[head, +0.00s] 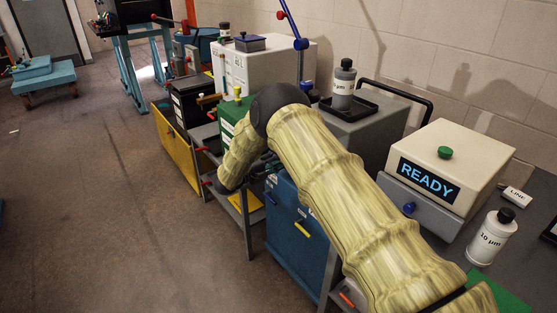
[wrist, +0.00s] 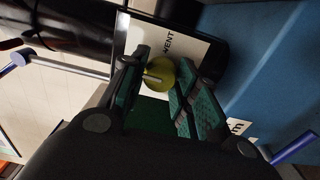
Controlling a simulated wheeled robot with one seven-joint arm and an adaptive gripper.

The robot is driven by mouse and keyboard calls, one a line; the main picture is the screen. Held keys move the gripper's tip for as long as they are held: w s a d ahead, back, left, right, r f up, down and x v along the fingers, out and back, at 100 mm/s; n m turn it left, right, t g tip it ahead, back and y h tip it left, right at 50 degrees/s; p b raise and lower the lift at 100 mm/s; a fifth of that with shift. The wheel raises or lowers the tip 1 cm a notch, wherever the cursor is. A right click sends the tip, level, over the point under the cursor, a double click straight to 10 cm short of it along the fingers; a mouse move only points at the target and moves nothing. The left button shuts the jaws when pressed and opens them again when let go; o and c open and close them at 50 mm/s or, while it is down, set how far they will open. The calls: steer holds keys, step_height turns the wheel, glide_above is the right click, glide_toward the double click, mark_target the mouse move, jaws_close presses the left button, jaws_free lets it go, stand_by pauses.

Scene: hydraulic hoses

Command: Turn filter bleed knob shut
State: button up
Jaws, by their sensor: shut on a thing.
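The knob (wrist: 160,72) is round and yellow-green with a pale slot or bar on its face. It shows in the wrist view in front of a white plate (wrist: 178,45) marked "VENT". My gripper (wrist: 167,80) has its dark fingers with green pads on either side of the knob, closed on it. The fingers hide part of the knob's edges. In the head view my arm covers the work area, and neither the knob nor the gripper can be made out clearly.
A blue surface (wrist: 265,70) lies close on the right in the wrist view, and a grey rod (wrist: 65,68) on the left. In the head view, a blue cabinet (head: 290,235) and a green unit (head: 233,108) stand near my arm. Open floor (head: 110,210) lies left.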

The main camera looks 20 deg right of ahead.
steer(key=shift+w+r, duration=0.1)
steer(key=shift+r, duration=0.05)
stand_by(0.3)
steer(key=o, duration=1)
steer(key=shift+a, duration=0.1)
steer(key=v, duration=1.2)
